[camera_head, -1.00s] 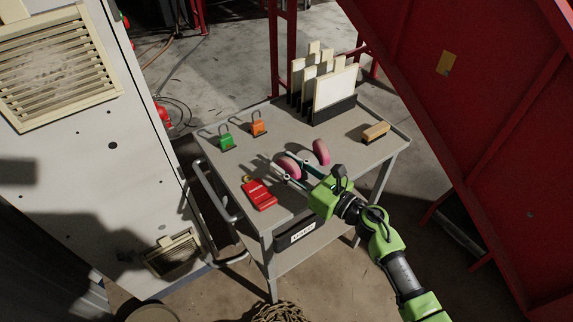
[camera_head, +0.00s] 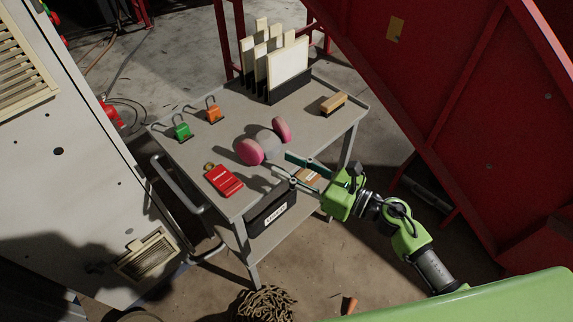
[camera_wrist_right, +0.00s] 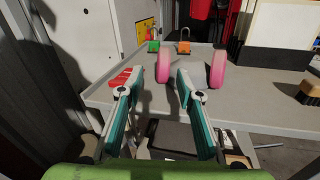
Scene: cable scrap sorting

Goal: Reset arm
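My right gripper (camera_head: 281,163) is over the front edge of the grey cart (camera_head: 200,160). Its two teal fingers are spread apart with nothing held between them; the wrist view also shows the open gripper (camera_wrist_right: 160,72). Just beyond the fingertips, a pair of pink earmuff-like cups (camera_head: 250,151) with a grey part between them lies on the cart top. In the wrist view one pink cup (camera_wrist_right: 163,65) shows behind the gap between the fingers and the other is to the right. My left gripper is not in view.
On the cart are a red tag or lock (camera_head: 224,181), a green padlock (camera_head: 182,128), an orange padlock (camera_head: 214,112), a wooden-backed brush (camera_head: 334,102) and upright panels in a black rack (camera_head: 289,85). A white cabinet (camera_head: 60,150) stands left, a red metal structure (camera_head: 460,130) right.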

